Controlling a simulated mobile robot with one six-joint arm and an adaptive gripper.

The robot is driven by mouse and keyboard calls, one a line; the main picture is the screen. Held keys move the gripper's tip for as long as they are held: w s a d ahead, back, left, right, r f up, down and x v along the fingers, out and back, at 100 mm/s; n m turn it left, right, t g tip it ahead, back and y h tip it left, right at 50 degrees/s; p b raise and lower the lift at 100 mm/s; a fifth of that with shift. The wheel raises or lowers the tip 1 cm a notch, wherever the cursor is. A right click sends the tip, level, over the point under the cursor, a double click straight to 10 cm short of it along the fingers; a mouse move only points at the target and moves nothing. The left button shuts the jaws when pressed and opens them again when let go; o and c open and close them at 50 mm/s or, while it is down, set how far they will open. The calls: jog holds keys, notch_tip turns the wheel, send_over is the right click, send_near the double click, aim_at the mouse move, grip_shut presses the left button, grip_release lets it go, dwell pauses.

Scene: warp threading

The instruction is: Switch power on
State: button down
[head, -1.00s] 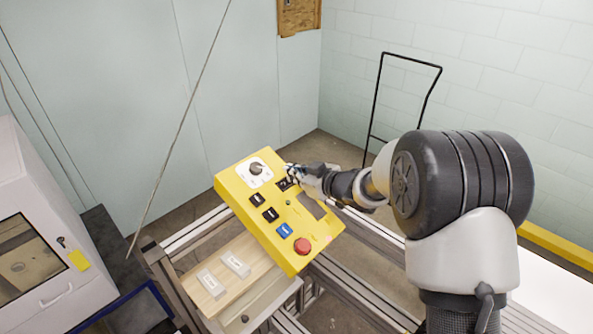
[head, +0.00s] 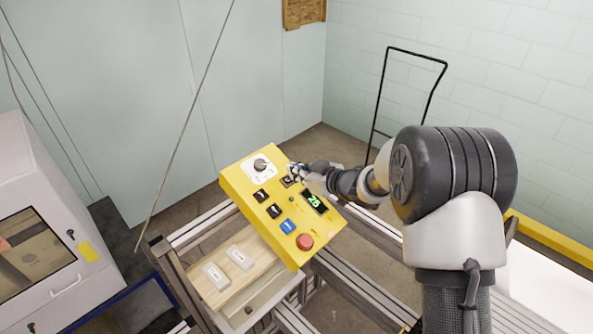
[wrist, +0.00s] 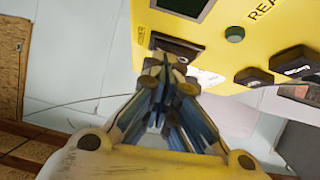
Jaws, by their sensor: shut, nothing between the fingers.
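The yellow control panel (head: 243,190) stands tilted on the metal frame. Its dark power switch (head: 287,182) is near the upper right edge and partly hidden by my gripper (head: 293,172). The wrist view shows the switch (wrist: 178,46) just beyond the fingertips of my gripper (wrist: 170,78). The fingers are shut with nothing in them and are at or very close to the switch; I cannot tell if they touch it. The panel's display (head: 314,202) is lit with green digits; part of the display (wrist: 185,5) also shows in the wrist view.
The panel also bears a round dial (head: 260,166), black buttons, a blue button (head: 288,227) and a red mushroom button (head: 305,242). A wooden board (head: 240,281) with two pale blocks lies below. A white cabinet (head: 40,215) stands left; a black cart handle (head: 418,54) rises behind.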

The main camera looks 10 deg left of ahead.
jog(key=shift+s+a, duration=0.3)
jog(key=shift+s, duration=0.25)
jog(key=v, duration=1.2)
